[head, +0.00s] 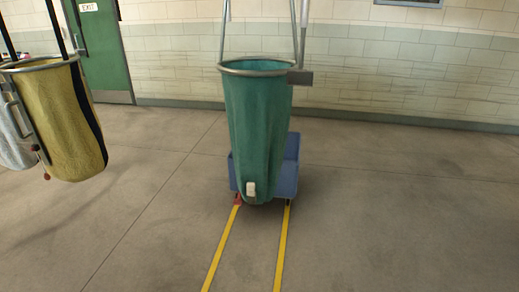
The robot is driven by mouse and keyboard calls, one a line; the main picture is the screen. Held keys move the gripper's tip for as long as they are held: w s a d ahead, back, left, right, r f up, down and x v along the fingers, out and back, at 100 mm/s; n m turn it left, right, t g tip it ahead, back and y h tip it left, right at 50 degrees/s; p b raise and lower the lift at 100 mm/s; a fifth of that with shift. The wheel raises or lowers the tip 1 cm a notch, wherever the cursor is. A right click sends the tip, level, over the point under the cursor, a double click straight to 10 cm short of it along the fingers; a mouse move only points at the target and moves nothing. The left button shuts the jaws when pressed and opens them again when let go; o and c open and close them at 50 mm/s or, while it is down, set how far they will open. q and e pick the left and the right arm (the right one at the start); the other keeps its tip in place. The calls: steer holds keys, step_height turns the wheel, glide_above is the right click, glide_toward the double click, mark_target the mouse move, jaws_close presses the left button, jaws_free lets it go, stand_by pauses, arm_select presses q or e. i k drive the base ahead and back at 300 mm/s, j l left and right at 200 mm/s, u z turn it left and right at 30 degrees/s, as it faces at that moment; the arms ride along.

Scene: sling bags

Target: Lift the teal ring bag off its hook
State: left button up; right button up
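The teal ring bag (258,130) is at the centre of the head view, a tall tapered bag hanging upright from a grey metal ring (258,67). Grey straps rise from the ring and leave the top of the picture, so the hook is out of view. A small white tag (251,188) is near its lower end. A grey block (300,78) sits at the right side of the ring. Neither of my grippers shows.
A blue cart (290,165) stands behind the bag's lower part. Yellow floor lines (222,248) run from there toward me. A yellow bag (65,125) with a black stripe hangs at the left, partly hiding a pale bag (14,140). A green door (103,50) is at the back left.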

mark_target(258, 99)
steer(key=i+l, duration=0.1)
steer(key=i, duration=1.15)
